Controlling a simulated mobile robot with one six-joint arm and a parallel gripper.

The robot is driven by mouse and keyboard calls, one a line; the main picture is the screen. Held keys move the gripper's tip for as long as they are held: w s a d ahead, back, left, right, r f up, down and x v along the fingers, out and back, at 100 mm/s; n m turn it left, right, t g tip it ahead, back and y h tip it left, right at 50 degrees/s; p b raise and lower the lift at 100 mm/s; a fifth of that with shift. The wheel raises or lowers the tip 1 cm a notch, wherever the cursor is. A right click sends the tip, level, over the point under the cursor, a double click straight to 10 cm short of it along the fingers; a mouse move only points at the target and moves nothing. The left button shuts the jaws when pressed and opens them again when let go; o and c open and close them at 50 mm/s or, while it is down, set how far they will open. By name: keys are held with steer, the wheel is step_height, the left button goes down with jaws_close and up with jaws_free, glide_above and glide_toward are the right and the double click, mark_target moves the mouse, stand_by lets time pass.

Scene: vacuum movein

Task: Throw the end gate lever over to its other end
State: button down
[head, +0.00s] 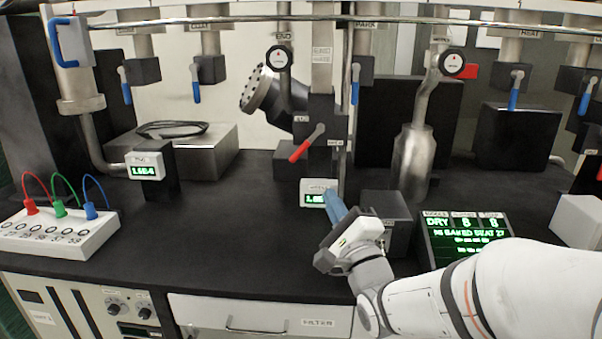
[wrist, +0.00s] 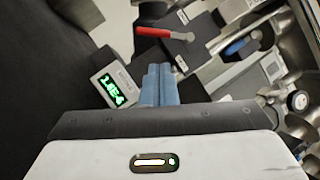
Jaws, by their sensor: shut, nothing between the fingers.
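A red-handled lever (head: 306,144) is mounted on a dark block in the middle of the bench, beside a small label too blurred to read surely. Its red grip slants down to the left from its pivot. It also shows in the wrist view (wrist: 165,33), beyond my fingertips. My gripper (head: 335,206) has its blue fingers shut together with nothing between them. It is below and slightly right of the red lever, apart from it. In the wrist view my gripper (wrist: 158,82) points toward the lever's block.
A small green readout (head: 318,193) stands right beside my fingers. A blue lever (head: 355,85) hangs at the upper right of the red one. A grey box (head: 388,207) and a metal flask (head: 412,160) stand to the right.

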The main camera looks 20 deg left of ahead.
mark_target(300, 153)
steer(key=shift+m+g+y, duration=0.4)
steer(key=shift+m, duration=0.4)
steer(key=x, duration=1.2)
steer(key=shift+a+f, duration=0.2)
steer(key=shift+a, duration=0.05)
steer(key=shift+a, duration=0.1)
steer(key=shift+f+b, duration=0.1)
steer(key=shift+b, duration=0.4)
steer(key=shift+m+t, duration=0.3)
steer(key=shift+m, duration=0.1)
